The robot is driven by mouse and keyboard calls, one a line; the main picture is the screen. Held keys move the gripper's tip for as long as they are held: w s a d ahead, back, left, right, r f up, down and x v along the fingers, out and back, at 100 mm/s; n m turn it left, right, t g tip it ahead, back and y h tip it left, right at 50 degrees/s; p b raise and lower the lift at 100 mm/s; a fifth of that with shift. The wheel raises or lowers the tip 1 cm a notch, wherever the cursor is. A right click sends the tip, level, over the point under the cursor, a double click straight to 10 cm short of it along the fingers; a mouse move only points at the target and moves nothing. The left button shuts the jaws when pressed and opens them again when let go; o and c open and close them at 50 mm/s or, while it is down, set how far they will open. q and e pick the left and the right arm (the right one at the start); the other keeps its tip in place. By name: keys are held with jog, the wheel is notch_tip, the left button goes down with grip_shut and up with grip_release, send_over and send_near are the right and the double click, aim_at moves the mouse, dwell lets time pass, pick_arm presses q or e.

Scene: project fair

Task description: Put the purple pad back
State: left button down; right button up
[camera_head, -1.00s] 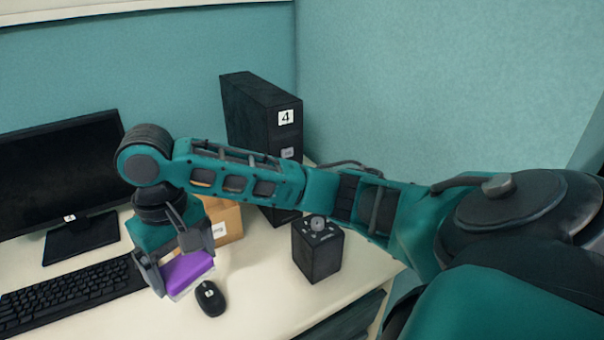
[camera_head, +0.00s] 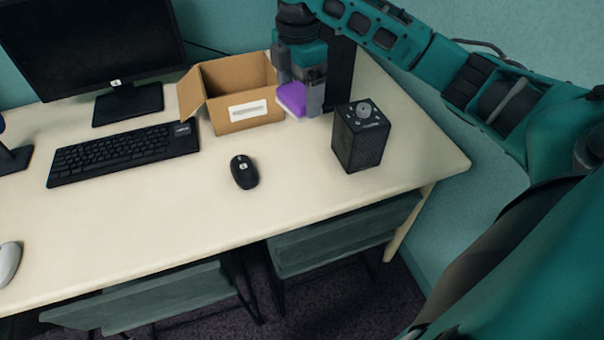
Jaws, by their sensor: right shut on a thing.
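The purple pad (camera_head: 291,97) is between the fingers of my right gripper (camera_head: 301,92). The gripper is shut on it and points down, low over the back right of the desk. I cannot tell whether the pad touches the desk. The open cardboard box (camera_head: 243,117) with a white label stands just left of the gripper. Its inside shows only in part, and its left flap is folded outward. My left gripper is not in view.
A black speaker box (camera_head: 359,138) stands right of the gripper. A black mouse (camera_head: 244,172), a keyboard (camera_head: 122,153) and a monitor (camera_head: 95,45) are on the desk (camera_head: 150,230). A dark tower (camera_head: 340,75) stands behind the gripper. The desk's front middle is clear.

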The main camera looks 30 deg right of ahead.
jog(key=shift+w+d+f+n, duration=0.2)
jog(key=shift+d+n, duration=0.25)
jog(key=shift+n, duration=0.25)
jog(key=shift+f, duration=0.35)
jog(key=b, duration=0.2)
send_near(303, 171)
jog(key=shift+f+b, duration=0.45)
jog(key=shift+f, duration=0.35)
notch_tip(303, 171, down, 4)
jog(key=shift+a+b, duration=0.1)
jog(key=shift+b, duration=0.35)
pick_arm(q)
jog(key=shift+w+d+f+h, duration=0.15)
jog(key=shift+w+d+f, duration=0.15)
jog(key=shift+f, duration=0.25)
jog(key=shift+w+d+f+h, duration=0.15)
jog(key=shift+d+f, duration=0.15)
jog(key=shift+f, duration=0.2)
pick_arm(e)
jog(key=shift+f, duration=0.1)
jog(key=o, duration=0.8)
jog(key=shift+f, duration=0.15)
